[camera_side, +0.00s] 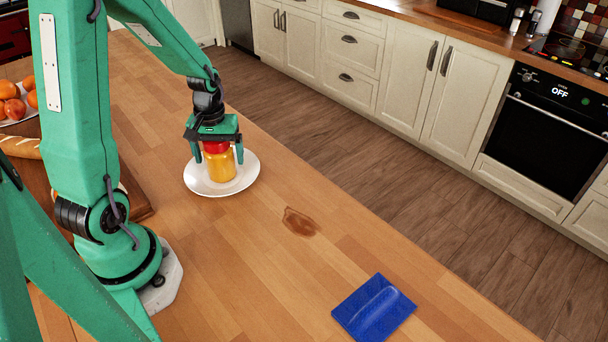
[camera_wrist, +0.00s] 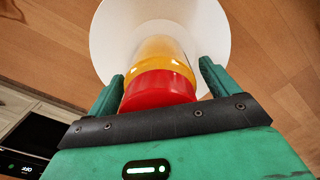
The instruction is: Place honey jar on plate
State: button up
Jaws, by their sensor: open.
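The honey jar (camera_side: 221,168), amber with a red lid, stands upright on the white plate (camera_side: 247,178) in the side view. My gripper (camera_side: 221,157) is over the jar from above, with one green finger on each side of it. In the wrist view the jar (camera_wrist: 160,75) lies between the fingers of my gripper (camera_wrist: 160,85), and a gap shows on the right between finger and jar. The fingers are open. The plate (camera_wrist: 112,35) spreads out behind the jar. The jar's base is partly hidden in the wrist view.
A bread loaf (camera_side: 20,147) on a board and a bowl of orange fruit (camera_side: 14,106) are at the left. The counter's far edge runs just beyond the plate.

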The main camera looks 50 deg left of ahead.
notch_tip(320, 180, up, 12)
jog(key=shift+r, duration=0.15)
dwell(0.6)
dwell(0.5)
jog(key=s+d+r+m+t, duration=0.2)
jog(key=s+d+r+m, duration=0.1)
jog(key=d, duration=0.5)
jog(key=s+d+r+m+t, duration=0.3)
jog(key=d+r+m, duration=0.2)
jog(key=d+m, duration=0.1)
jog(key=shift+s+d+t, duration=0.3)
jog(key=shift+s+d, duration=0.1)
jog(key=shift+d, duration=0.45)
